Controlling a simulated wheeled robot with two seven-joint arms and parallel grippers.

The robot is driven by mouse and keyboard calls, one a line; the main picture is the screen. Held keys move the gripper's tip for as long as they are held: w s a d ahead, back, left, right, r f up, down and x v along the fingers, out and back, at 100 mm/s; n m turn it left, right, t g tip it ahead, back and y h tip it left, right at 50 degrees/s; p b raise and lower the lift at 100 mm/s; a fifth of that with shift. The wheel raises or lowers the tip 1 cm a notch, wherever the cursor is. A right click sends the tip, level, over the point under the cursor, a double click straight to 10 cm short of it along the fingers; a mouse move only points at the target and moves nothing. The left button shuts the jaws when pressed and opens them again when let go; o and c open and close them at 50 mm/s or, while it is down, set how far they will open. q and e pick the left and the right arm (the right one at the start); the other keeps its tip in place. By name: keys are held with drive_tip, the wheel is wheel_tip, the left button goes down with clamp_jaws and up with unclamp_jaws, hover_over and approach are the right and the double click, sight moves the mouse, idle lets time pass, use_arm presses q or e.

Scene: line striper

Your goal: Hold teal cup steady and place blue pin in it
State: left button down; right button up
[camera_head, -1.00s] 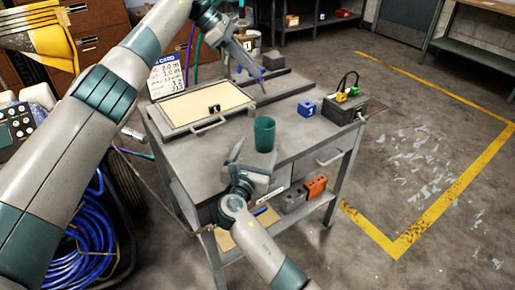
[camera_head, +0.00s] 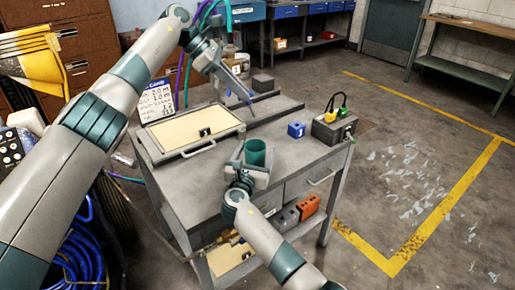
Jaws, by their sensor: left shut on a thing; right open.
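The teal cup (camera_head: 256,152) stands upright on the grey worktable (camera_head: 208,186), near its front. My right gripper (camera_head: 252,168) is open at the cup's near side, with its fingers on either side of the lower part of the cup. I cannot tell whether they touch it. My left gripper (camera_head: 241,92) is shut on the blue pin (camera_head: 251,104) above the back of the table, behind the cup. Only a small part of the pin shows below the fingertips.
A framed tan panel with a handle (camera_head: 192,131) lies left of the cup. A blue cube (camera_head: 296,130) and a dark box with yellow and green plugs (camera_head: 333,128) are to the right. A dark grey block (camera_head: 263,83) sits at the back.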

drive_tip(key=shift+x, duration=1)
drive_tip(key=shift+c, duration=0.4)
drive_tip(key=c, duration=1.1)
use_arm(q)
drive_tip(key=shift+f, duration=0.1)
wheel_tip(320, 180, down, 13)
idle(0.4)
drive_tip(key=c, duration=1.7)
unclamp_jaws()
drive_tip(key=shift+a+r, duration=0.1)
drive_tip(key=shift+r, duration=0.15)
